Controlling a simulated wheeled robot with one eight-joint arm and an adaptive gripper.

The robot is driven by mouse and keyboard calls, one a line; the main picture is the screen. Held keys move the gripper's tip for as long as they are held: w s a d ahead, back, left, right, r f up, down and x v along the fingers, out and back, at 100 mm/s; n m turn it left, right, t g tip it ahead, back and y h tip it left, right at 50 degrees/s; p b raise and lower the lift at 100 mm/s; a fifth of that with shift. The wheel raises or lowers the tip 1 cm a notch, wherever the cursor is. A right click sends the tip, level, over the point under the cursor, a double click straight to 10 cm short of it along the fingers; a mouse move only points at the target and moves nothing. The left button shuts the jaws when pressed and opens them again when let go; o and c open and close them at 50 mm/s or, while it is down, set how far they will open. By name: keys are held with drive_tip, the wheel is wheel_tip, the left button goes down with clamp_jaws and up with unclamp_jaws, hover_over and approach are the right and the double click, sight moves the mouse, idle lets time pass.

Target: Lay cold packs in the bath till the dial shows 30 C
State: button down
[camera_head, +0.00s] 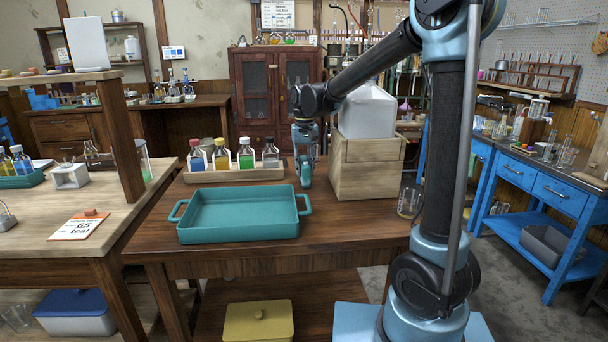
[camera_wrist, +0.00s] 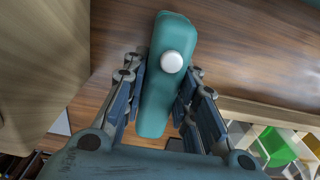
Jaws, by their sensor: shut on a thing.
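My gripper (camera_head: 304,150) is shut on a teal cold pack (camera_head: 306,174) with a rounded, oblong shape. In the wrist view, the two fingers of my gripper (camera_wrist: 163,78) press on either side of the cold pack (camera_wrist: 155,108), and its round white cap faces the camera. The pack is low over the brown table, between the bottle rack and the wooden box; I cannot tell whether it touches the table. A wide teal basin (camera_head: 240,216) with two handles stands in front of the gripper to the left and looks empty. No dial can be made out.
A wooden rack (camera_head: 235,175) of capped bottles stands behind the basin. A wooden box (camera_head: 366,170) holding a white jug (camera_head: 367,110) stands right of my gripper. A bench with a card (camera_head: 80,225) is at the left.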

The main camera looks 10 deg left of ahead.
wheel_tip(320, 180, up, 10)
idle(0.8)
